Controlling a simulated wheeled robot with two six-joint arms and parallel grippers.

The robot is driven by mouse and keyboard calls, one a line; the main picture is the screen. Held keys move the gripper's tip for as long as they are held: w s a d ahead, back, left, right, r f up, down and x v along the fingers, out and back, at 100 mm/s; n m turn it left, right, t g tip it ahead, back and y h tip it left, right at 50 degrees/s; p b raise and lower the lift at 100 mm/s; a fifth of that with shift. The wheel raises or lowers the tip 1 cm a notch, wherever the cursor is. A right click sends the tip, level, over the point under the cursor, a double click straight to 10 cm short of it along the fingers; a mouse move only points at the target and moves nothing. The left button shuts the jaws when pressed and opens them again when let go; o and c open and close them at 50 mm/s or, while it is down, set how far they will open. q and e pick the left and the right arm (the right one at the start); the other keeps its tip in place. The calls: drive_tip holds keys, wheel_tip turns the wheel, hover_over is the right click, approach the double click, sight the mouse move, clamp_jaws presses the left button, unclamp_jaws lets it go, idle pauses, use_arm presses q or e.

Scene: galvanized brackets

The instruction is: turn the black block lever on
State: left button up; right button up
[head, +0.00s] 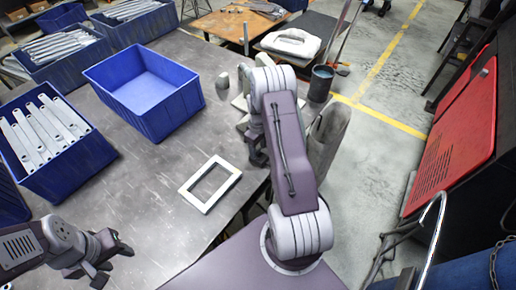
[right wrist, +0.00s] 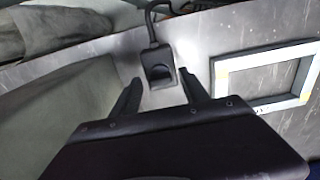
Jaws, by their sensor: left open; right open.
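A small black block (right wrist: 158,74) shows in the right wrist view, on the grey surface near its edge, with a dark cable or stem curving up from it. Its face has a rounded dark part; I cannot tell its lever position. My right gripper (right wrist: 160,88) is open, with one finger to each side of the block in the picture and no visible contact. In the head view my right gripper (head: 257,152) is partly hidden by my arm at the table's right edge, and the block cannot be made out. My left gripper (head: 113,256) is open and empty at lower left.
A white rectangular frame (head: 209,184) lies flat on the grey table (head: 150,190). An empty blue bin (head: 145,88) stands behind it, and a blue bin with metal brackets (head: 62,165) stands at left. A dark cup (head: 321,82) is beyond my right arm.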

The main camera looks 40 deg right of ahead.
clamp_jaws()
drive_tip(key=m, duration=0.8)
drive_tip(key=shift+m+p, duration=0.3)
drive_tip(key=shift+p, duration=0.05)
drive_tip(key=m, duration=0.4)
drive_tip(key=shift+m, duration=2.6)
